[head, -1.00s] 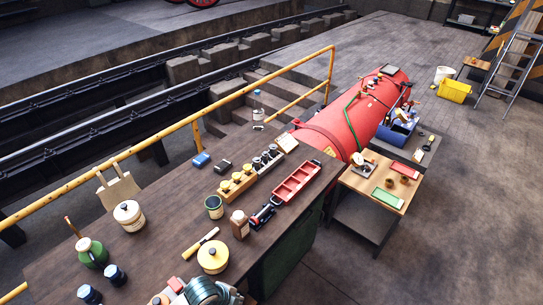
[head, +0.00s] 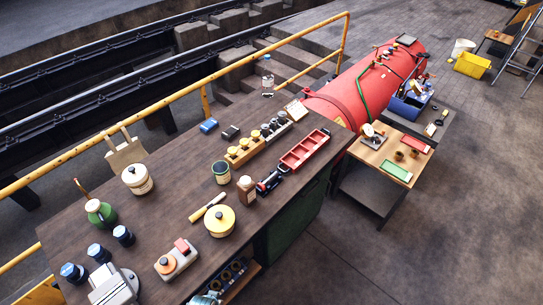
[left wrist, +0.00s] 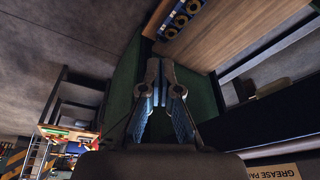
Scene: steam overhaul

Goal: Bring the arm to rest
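My left gripper (left wrist: 160,72) shows in the left wrist view with its two blue-padded fingers a small gap apart and nothing between them. A dark green cabinet side and the floor lie beyond it. In the head view a small part of what looks like this gripper (head: 208,298) shows at the bottom edge, beside the bench front and near the lower shelf. The rest of the left arm is out of that frame. My right gripper is in neither view.
A blue tray of rings (left wrist: 180,18) sits on the lower shelf. A small table (head: 367,155) stands right; the floor (head: 430,240) is clear.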

